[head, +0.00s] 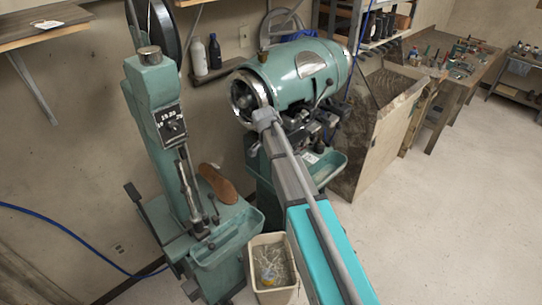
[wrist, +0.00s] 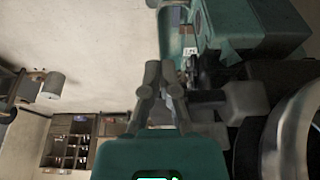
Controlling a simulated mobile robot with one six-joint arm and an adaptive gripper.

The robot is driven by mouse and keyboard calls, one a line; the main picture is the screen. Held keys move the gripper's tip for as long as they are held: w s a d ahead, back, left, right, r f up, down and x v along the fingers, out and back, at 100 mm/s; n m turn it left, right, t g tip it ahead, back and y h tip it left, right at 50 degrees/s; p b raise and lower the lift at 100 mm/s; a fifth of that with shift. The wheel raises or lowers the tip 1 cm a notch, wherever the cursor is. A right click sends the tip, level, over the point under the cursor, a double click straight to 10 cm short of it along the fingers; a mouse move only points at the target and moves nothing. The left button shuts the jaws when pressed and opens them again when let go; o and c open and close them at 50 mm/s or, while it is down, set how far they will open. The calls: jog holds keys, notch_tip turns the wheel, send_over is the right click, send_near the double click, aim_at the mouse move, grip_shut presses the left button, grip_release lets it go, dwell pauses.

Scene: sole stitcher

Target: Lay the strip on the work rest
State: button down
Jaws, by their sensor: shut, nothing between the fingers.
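My gripper (wrist: 163,76) shows in the wrist view with its two grey fingers close together and nothing held between them. It is in front of a teal machine (wrist: 270,25), which is at the upper right there. In the head view my arm reaches across to the right teal machine (head: 312,68), and I cannot make out the fingertips. I cannot make out the strip in either view. I cannot tell for sure which part is the work rest. A small white piece with dark marks (wrist: 190,51) shows beyond the fingers; it looks like a label.
A second teal machine (head: 150,105) stands at the left, with a brown shoe sole (head: 217,184) on it. A cream bin (head: 272,268) with scraps stands on the floor between the machines. A workbench (head: 465,70) with tools is at the upper right. The floor at the right is clear.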

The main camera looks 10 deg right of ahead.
jog(key=shift+w+d, duration=0.35)
jog(key=shift+d, duration=0.05)
jog(key=w+d, duration=0.1)
jog(key=d, duration=0.1)
jog(key=w+d, duration=0.2)
jog(key=shift+s, duration=0.1)
jog(key=shift+a, duration=0.15)
dwell(0.4)
jog(key=shift+s+a, duration=0.3)
jog(key=shift+s, duration=0.1)
jog(key=s+a+p+v, duration=0.1)
jog(key=a+p+v, duration=0.1)
jog(key=p+v, duration=0.7)
jog(key=shift+s+a+r+p, duration=0.3)
jog(key=shift+s+r, duration=0.1)
jog(key=shift+r, duration=0.15)
